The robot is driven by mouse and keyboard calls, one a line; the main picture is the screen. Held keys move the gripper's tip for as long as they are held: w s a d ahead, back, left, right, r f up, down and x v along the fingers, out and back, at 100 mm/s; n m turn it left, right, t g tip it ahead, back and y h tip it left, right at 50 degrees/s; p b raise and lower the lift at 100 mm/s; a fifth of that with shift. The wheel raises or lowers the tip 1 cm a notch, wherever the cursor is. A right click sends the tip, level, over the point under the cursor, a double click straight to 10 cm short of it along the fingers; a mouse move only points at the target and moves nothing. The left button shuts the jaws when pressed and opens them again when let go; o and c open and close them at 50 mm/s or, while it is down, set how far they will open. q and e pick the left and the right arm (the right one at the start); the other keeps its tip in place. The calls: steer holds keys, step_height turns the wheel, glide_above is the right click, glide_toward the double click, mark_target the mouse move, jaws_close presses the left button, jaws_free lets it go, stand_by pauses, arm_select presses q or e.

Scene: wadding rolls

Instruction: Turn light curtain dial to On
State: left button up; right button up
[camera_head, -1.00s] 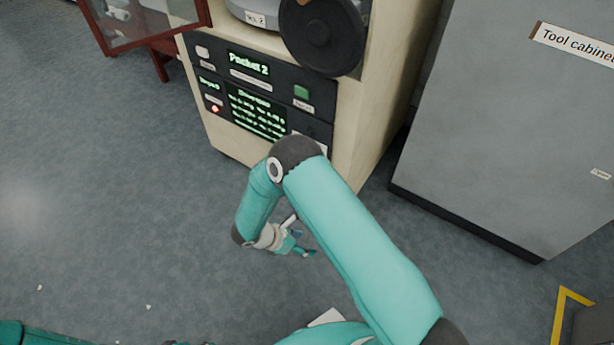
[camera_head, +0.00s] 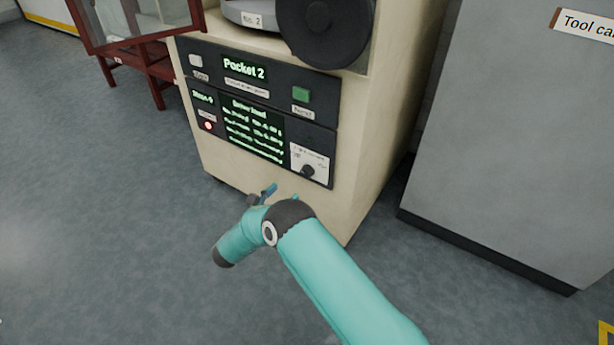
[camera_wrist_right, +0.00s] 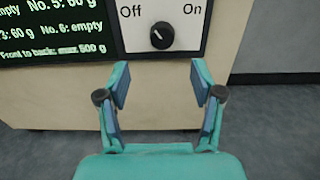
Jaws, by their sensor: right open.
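The light curtain dial (camera_head: 307,172) is a small black knob on a white plate, low on the right of the machine's dark panel. In the right wrist view the dial (camera_wrist_right: 162,36) sits between the labels Off, at left, and On, at right. Its white mark points up and left, towards Off. My right gripper (camera_wrist_right: 158,76) is open and empty, its two fingers spread just below the dial in that view and not touching it. In the head view this gripper (camera_head: 268,193) is partly hidden behind my arm, below the panel. My left gripper is not in view.
The cream machine (camera_head: 370,140) carries a lit green display (camera_head: 254,130), a green button (camera_head: 301,95) and a red light (camera_head: 208,126). A black round wheel (camera_head: 322,28) juts out above. A grey tool cabinet (camera_head: 510,140) stands at right. Floor at left is clear.

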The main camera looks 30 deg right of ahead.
mark_target(304, 174)
steer(key=b+x, duration=0.3)
steer(key=x, duration=0.6)
steer(key=shift+d+f, duration=0.15)
steer(key=shift+d, duration=0.15)
steer(key=shift+w+d, duration=0.25)
steer(key=shift+d, duration=0.2)
